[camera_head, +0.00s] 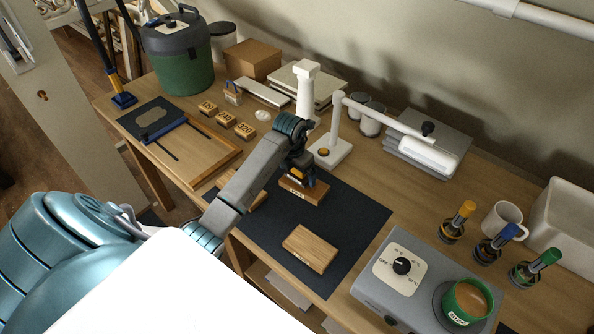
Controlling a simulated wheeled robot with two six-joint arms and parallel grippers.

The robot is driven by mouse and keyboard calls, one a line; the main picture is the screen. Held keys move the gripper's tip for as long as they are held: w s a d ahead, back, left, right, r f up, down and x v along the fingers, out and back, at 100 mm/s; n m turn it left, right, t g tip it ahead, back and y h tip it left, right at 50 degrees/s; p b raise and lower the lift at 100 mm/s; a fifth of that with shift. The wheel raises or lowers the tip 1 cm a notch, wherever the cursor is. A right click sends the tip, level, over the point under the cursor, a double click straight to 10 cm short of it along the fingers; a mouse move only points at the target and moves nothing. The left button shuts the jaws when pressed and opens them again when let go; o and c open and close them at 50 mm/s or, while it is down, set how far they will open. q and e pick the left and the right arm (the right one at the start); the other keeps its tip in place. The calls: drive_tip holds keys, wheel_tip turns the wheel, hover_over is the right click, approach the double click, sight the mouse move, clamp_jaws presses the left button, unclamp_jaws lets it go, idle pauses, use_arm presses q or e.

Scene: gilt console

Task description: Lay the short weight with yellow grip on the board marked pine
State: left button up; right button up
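My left gripper (300,168) reaches down from the left over the dark mat (355,215). A small piece with a yellow part and a dark blue body, which looks like the short weight (297,173), shows between its fingers, partly hidden by them. It is right over a wooden board (316,195) at the back of the mat; I cannot tell if it touches. A second board (311,248) lies at the front of the mat. A third board (259,201) is partly hidden behind my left arm. The board labels are too small to read. My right gripper is out of view.
A white stand (333,150) with a horizontal arm stands just behind the mat. A grey hot plate (375,292) with a green pot (467,302) is at the front right. Several small bottles stand at right. A wooden tray (190,172) lies left. The mat's right part is clear.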

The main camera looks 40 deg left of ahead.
sight(294, 176)
use_arm(q)
drive_tip(key=shift+d+r, duration=0.15)
drive_tip(key=shift+r+p, duration=0.2)
drive_tip(key=shift+p, duration=0.1)
drive_tip(key=shift+r+b, duration=0.25)
drive_tip(key=shift+b, duration=0.15)
drive_tip(key=r, duration=0.1)
drive_tip(key=r+b, duration=0.1)
drive_tip(key=r, duration=0.1)
drive_tip(key=r+b, duration=0.1)
drive_tip(key=r, duration=0.1)
drive_tip(key=shift+s+r, duration=0.2)
drive_tip(key=shift+s, duration=0.2)
drive_tip(key=r, duration=0.2)
drive_tip(key=r+p, duration=0.1)
drive_tip(key=r, duration=0.1)
drive_tip(key=s+r+p, duration=0.1)
drive_tip(key=r, duration=0.1)
drive_tip(key=shift+f, duration=0.1)
drive_tip(key=shift+f, duration=0.1)
